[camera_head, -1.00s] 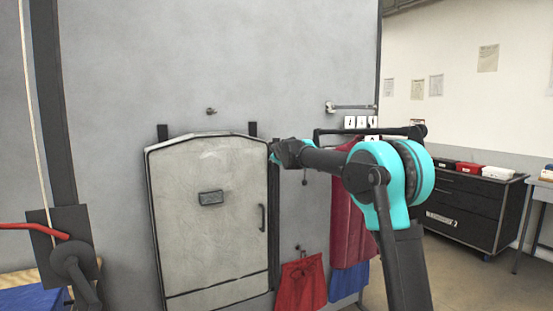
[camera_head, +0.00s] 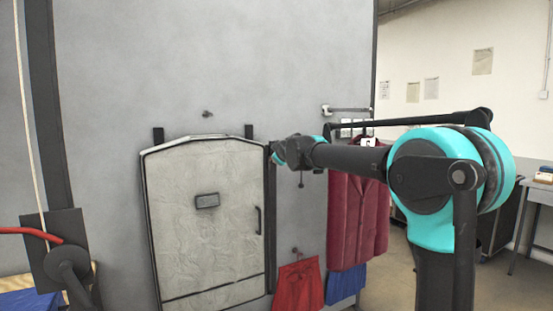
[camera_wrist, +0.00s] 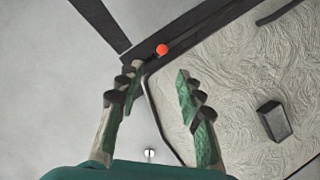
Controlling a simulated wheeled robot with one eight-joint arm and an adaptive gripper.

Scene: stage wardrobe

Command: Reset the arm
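My gripper (camera_wrist: 155,100) is open in the wrist view, its two ridged green and grey fingers apart with nothing between them. In the head view my gripper (camera_head: 275,152) is small and dark at the end of my arm, by the upper right corner of a pale panelled door (camera_head: 205,240). I cannot tell from the head view whether it touches the door's edge. In the wrist view the door's textured face (camera_wrist: 225,85) lies to the right, behind the right finger. A small orange ball (camera_wrist: 162,49) shows beyond the fingertips, near the dark frame.
A dark red garment (camera_head: 357,215) hangs right of the door, behind my arm.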

